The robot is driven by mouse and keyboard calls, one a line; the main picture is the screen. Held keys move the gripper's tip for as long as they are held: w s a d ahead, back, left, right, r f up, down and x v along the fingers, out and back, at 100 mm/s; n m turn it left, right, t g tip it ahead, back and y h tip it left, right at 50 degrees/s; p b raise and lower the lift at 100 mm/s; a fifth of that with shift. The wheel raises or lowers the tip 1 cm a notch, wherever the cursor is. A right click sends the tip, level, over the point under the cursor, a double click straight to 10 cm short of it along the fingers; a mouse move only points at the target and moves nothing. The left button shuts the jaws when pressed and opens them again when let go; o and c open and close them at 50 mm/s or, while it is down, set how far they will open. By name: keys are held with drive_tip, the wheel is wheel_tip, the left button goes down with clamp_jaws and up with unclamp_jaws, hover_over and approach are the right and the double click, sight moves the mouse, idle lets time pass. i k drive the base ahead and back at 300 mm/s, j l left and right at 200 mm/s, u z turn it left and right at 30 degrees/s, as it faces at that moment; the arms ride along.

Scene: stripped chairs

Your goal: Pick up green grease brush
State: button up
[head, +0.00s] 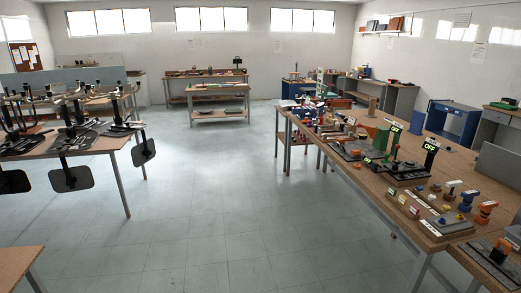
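I cannot pick out a green grease brush for certain; the small items are too tiny to tell apart. A green upright piece (381,139) stands among the items on the long wooden workbench (458,165) at the right. My gripper is not in view.
A table with stripped chair frames (75,135) stands at the left, with dark pads hanging over its edge. A wooden table corner (18,262) is at the lower left. Back benches (206,88) line the far wall. The tiled floor (215,200) between is clear.

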sight(386, 155)
drive_tip(key=i+j, duration=0.1)
drive_tip(key=i, duration=1.3)
drive_tip(key=i+j+z, duration=0.1)
drive_tip(key=i, duration=0.6)
drive_tip(key=i+l+z, duration=0.25)
drive_tip(key=i+z, duration=0.6)
drive_tip(key=i, duration=0.2)
drive_tip(key=i+j+z, duration=0.1)
drive_tip(key=i+z, duration=0.3)
drive_tip(key=i+j+z, duration=0.4)
drive_tip(key=i, duration=0.2)
drive_tip(key=i+z, duration=0.45)
drive_tip(key=k, duration=0.1)
